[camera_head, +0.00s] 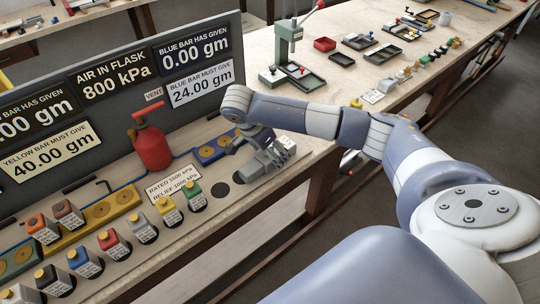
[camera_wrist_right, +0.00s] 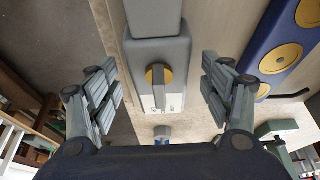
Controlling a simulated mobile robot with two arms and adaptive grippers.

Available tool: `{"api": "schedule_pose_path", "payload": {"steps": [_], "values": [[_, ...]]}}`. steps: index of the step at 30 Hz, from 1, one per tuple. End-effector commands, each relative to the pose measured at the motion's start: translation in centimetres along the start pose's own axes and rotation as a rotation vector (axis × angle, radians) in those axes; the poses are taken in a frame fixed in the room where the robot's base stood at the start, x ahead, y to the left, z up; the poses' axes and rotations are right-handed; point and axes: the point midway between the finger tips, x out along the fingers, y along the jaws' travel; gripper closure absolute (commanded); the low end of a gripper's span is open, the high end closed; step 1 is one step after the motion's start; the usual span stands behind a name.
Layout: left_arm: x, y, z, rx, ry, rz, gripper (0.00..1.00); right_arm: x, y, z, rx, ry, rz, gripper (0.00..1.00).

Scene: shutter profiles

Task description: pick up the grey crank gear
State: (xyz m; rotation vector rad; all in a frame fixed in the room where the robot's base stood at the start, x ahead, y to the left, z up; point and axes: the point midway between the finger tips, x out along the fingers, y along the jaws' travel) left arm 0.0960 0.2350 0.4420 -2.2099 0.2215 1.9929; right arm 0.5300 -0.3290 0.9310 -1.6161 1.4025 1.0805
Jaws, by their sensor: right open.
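My right gripper (camera_head: 262,157) is at the right end of the near bench, pointing down. In the right wrist view its fingers (camera_wrist_right: 160,95) are spread wide, one on each side of a grey block (camera_wrist_right: 157,50). I take this block to be the grey crank gear. It has a yellow disc with a dark grey bar across it and a white label. Gaps show between it and both fingers, so nothing is held. In the head view the gripper largely hides this spot. My left gripper is in neither view.
A blue bar with yellow discs (camera_wrist_right: 285,45) lies beside the block. A red flask (camera_head: 151,145) stands left of my gripper.

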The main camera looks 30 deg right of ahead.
Motion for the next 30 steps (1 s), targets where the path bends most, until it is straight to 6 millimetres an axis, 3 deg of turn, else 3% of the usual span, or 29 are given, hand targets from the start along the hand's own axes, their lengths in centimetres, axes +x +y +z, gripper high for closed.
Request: {"api": "schedule_pose_path", "payload": {"steps": [2,3,10,23,30], "values": [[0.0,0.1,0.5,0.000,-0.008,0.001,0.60,0.0,0.0,0.0,0.000,0.000,0.000,0.27],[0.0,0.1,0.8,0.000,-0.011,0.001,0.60,0.0,0.0,0.0,0.000,0.000,0.000,0.31],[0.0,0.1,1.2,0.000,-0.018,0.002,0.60,0.0,0.0,0.0,0.000,0.000,0.000,0.83],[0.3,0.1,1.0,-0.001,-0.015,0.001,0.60,-0.5,-0.1,-0.2,0.002,0.001,-0.004,0.85],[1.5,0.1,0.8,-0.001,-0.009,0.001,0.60,-2.5,-0.2,-1.1,0.003,0.001,-0.005,0.85]]}}
